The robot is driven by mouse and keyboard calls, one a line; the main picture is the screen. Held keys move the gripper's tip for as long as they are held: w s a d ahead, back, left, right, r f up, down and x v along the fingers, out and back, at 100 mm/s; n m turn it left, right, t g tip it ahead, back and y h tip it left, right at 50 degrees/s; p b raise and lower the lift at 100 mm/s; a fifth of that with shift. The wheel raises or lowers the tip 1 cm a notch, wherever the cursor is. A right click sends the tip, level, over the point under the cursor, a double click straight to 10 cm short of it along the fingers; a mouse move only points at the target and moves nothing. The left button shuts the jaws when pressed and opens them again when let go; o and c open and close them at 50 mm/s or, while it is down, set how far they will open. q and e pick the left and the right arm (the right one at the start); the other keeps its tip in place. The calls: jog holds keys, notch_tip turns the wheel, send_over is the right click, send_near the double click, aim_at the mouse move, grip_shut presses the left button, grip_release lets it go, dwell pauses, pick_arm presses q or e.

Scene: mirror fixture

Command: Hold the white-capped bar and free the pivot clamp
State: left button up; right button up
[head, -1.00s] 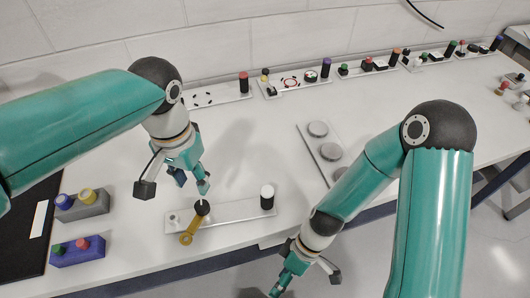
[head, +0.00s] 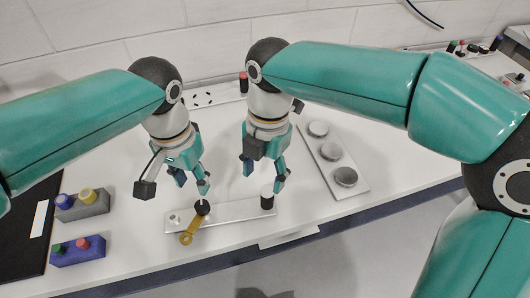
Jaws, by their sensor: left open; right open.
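The white-capped bar (head: 267,201) is a short black post standing upright near the right end of a silver plate (head: 236,212). Its white cap is just below my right gripper (head: 264,176), which is open and points down over it; I cannot tell whether they touch. The pivot clamp (head: 187,238) shows as a yellow lever at the plate's left end, angled toward the front edge, with a black post (head: 202,208) at its upper end. My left gripper (head: 191,183) is open and empty, pointing down just above that post.
A grey box (head: 82,208) with blue and yellow knobs and a blue box (head: 77,252) with green and red buttons stand at left. Another plate with a red-topped post (head: 243,84) is behind the grippers.

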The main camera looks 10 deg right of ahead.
aim_at(267, 199)
jog(key=shift+t+h, duration=0.5)
jog(key=shift+t, duration=0.2)
jog(key=f, duration=0.4)
jog(key=w+f, duration=0.1)
jog(key=f, duration=0.4)
jog(key=d+f, duration=0.1)
jog(key=f, duration=0.3)
jog(key=shift+w+d+f, duration=0.1)
jog(key=shift+w+f, duration=0.2)
grip_shut()
pick_arm(q)
jog(key=o, duration=0.4)
jog(key=shift+c, duration=0.2)
pick_arm(e)
jog(key=shift+r, duration=0.1)
